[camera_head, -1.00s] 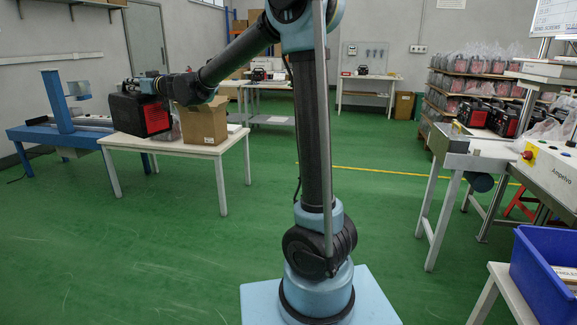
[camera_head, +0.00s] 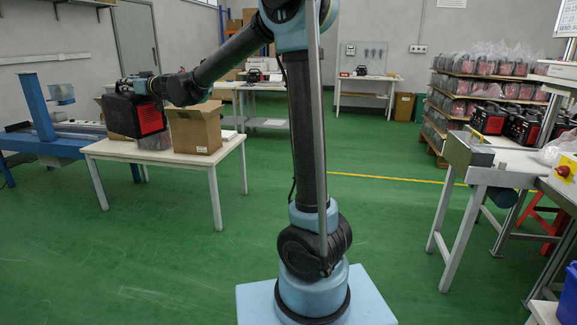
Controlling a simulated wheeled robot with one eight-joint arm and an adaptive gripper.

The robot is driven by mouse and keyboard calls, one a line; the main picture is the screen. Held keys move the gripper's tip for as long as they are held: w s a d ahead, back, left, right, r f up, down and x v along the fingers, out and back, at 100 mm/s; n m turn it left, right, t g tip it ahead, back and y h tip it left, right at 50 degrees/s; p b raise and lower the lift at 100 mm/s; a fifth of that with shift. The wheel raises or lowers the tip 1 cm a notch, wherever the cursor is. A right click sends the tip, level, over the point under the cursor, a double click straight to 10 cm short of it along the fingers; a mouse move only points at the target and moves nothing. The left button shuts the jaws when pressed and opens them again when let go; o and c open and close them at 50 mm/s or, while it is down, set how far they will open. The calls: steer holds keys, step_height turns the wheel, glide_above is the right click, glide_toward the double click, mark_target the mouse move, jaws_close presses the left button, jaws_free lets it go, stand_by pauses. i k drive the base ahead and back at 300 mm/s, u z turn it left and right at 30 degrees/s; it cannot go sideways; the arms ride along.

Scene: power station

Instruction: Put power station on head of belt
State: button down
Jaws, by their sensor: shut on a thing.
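The power station (camera_head: 133,116), a black box with a red panel, hangs at the end of my arm at the left, over the left part of the white table. My gripper (camera_head: 128,86) is shut on its top; the fingers are small and hard to make out. The belt (camera_head: 512,150) stands at the right on grey legs, with a grey metal head (camera_head: 468,152) at its near left end. More black and red power stations (camera_head: 490,120) stand farther back on the belt. The visible head is bare.
A white table (camera_head: 188,155) holds an open cardboard box (camera_head: 196,127) close to the held power station. A blue bench (camera_head: 45,138) stands at the left. A blue bin (camera_head: 568,295) is at the lower right edge. Open green floor lies between table and belt.

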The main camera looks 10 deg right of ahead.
mark_target(500, 157)
steer(key=i, duration=1.25)
steer(key=z, duration=1.05)
steer(key=i, duration=0.7)
steer(key=z, duration=0.4)
